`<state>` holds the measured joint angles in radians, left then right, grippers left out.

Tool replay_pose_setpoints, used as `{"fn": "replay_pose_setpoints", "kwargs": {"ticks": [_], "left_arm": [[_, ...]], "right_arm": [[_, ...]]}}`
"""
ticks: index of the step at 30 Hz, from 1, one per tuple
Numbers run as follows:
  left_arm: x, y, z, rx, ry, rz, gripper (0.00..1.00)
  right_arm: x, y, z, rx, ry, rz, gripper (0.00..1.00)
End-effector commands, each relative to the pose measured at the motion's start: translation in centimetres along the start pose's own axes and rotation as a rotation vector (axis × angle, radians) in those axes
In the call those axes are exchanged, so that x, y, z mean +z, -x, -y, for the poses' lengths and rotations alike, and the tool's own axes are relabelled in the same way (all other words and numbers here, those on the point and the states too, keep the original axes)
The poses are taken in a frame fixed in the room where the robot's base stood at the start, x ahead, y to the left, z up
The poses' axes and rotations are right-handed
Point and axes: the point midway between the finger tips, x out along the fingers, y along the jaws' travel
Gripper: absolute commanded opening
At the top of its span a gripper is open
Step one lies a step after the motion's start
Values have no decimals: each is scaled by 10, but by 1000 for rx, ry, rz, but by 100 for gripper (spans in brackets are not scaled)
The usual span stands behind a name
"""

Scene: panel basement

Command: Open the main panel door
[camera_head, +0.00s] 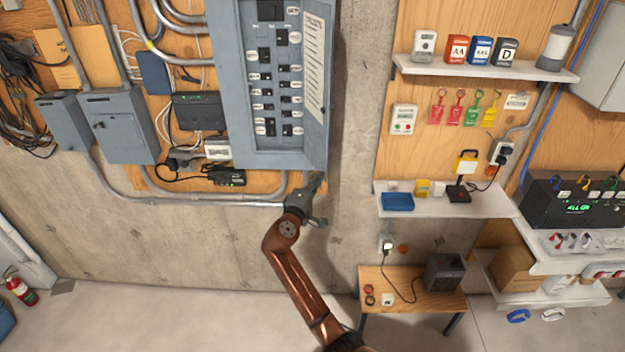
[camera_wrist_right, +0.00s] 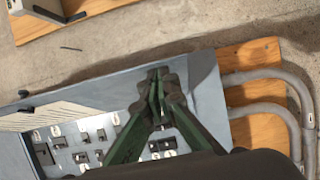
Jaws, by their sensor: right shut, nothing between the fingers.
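The main panel (camera_head: 240,130) is a large grey breaker box on the wall, left of the middle in the head view. Its door (camera_head: 316,120) stands swung out on the right side, with a printed label sheet on its inner face. Rows of black breakers (camera_head: 265,77) are exposed. My right gripper (camera_head: 315,186) is by the door's lower corner. In the right wrist view the fingers (camera_wrist_right: 160,75) are shut together and empty, in front of the grey panel metal; I cannot tell whether they touch it. The label sheet (camera_wrist_right: 60,117) shows there at left. My left gripper is not in view.
Smaller grey boxes (camera_head: 118,125) and conduits (camera_head: 240,203) flank the panel. To the right are wall shelves (camera_head: 490,70) with batteries and tags, a lower shelf (camera_head: 440,205) and a small wooden table (camera_head: 410,300). Bare concrete lies between the door and the shelves.

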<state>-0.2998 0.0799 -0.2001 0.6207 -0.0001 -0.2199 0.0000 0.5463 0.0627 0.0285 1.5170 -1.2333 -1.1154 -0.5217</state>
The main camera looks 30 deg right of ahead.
Motion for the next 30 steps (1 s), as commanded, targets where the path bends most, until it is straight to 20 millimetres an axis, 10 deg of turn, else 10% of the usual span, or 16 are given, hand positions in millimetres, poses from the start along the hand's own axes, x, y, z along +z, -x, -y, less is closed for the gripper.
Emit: {"fn": "replay_pose_setpoints", "kwargs": {"ticks": [30], "left_arm": [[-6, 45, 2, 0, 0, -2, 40]], "right_arm": [[49, -50, 0, 0, 0, -231, 0]]}}
